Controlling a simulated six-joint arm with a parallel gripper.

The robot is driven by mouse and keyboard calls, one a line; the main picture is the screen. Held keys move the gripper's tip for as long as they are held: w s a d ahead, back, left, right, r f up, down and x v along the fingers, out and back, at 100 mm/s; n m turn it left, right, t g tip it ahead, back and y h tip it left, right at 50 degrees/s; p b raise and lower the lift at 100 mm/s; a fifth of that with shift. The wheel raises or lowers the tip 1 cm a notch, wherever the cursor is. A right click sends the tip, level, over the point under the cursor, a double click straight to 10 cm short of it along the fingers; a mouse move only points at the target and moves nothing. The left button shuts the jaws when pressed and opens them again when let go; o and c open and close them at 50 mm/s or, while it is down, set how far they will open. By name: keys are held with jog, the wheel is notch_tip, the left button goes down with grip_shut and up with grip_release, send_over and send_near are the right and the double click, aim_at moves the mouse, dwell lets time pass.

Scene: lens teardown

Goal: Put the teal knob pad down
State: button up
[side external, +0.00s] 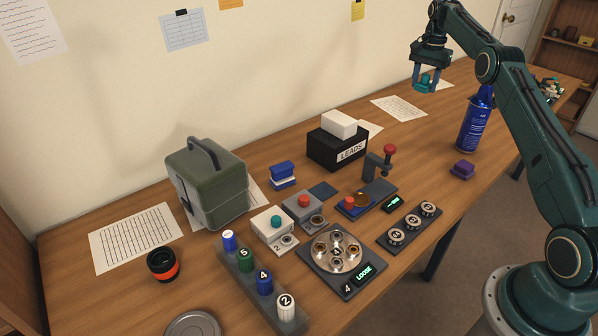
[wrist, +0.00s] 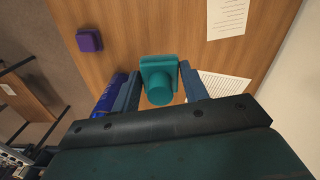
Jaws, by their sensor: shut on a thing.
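The teal knob pad (wrist: 159,80) is a small square pad with a round knob. It sits between the two fingers of my gripper (wrist: 160,85) in the wrist view, with the knob toward the camera. In the side external view my gripper (side external: 426,82) is high at the upper right, shut on the teal knob pad (side external: 425,81), which shows small between the fingers. The pad appears held in the air above the table (side external: 420,139). How far it is above the wood is hard to tell.
A blue spray can (side external: 475,122) stands at the right, with a purple knob pad (side external: 462,170) near it; both show in the wrist view. A paper sheet (side external: 398,108) lies below my gripper. The LEADS box (side external: 337,149) and several devices stand to the left. Bare wood lies between.

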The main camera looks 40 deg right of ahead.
aim_at(409, 146)
jog(key=shift+w+d+f, duration=0.15)
jog(key=shift+f, duration=0.05)
dwell(0.4)
notch_tip(409, 146, down, 16)
jog(key=shift+r, duration=0.2)
dwell(0.4)
jog(key=shift+f, duration=2.15)
jog(key=shift+f, duration=0.15)
jog(key=o, duration=1)
